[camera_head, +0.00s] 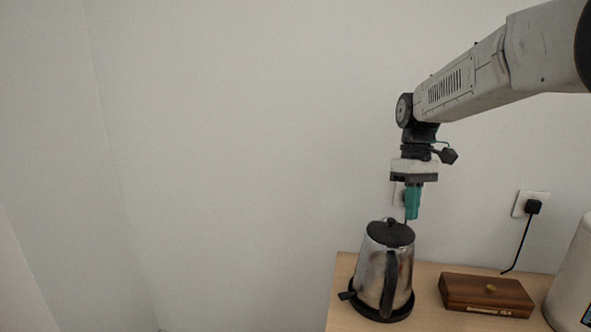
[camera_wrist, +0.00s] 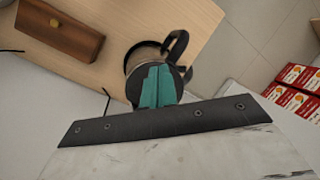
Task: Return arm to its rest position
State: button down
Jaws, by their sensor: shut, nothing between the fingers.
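My gripper (camera_head: 413,216) has teal fingers, pressed together with nothing between them. It points straight down at the end of my arm and hangs above a steel kettle (camera_head: 372,266) with a black lid and handle. In the head view a small gap shows between the fingertips and the lid. In the wrist view the shut fingers (camera_wrist: 157,70) cover much of the kettle's lid, and the black kettle handle (camera_wrist: 178,46) shows beyond them. The kettle stands upright on its black base on the wooden counter (camera_head: 343,268).
A wooden box (camera_head: 486,294) sits right of the kettle, with a white appliance (camera_head: 574,280) at the far right. A wall socket with a black plug (camera_head: 533,206) is behind. Red-and-white packages (camera_wrist: 298,95) show at the wrist view's right. The wall area left is clear.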

jog(key=s+d+f+m+t, duration=0.1)
jog(key=s+m+t, duration=0.3)
jog(key=s, duration=2.7)
jog(key=shift+s+f+m+t+h, duration=0.2)
jog(key=shift+m+t+h, duration=0.1)
jog(key=shift+m, duration=0.9)
